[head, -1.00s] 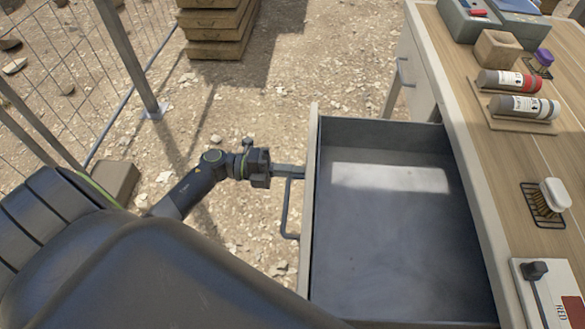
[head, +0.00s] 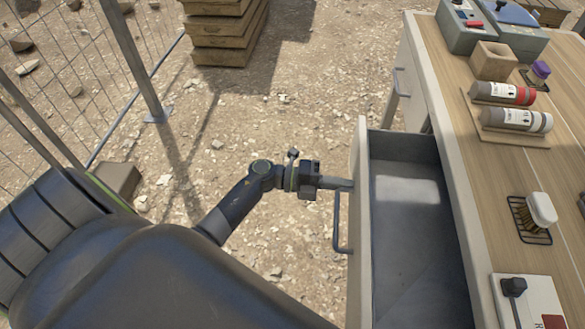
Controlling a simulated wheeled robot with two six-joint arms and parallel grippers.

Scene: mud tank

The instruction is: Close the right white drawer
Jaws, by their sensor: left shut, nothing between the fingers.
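The white drawer (head: 357,230) stands partly open from the wooden-topped table, its grey inside (head: 405,240) empty. A grey bar handle (head: 337,232) is on its front. My left gripper (head: 350,184) is shut with nothing in it. Its fingertips are at the outer face of the drawer front, near the top of the handle; they look to be touching the front. My right gripper is not in view.
The table top (head: 480,190) holds two bottles (head: 515,119) on a wooden tray, a brush (head: 528,216), a wooden block (head: 493,61) and grey cases. Another drawer handle (head: 400,82) is farther back. A wire fence (head: 70,80) and stacked wooden crates (head: 222,40) stand beyond gravel ground.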

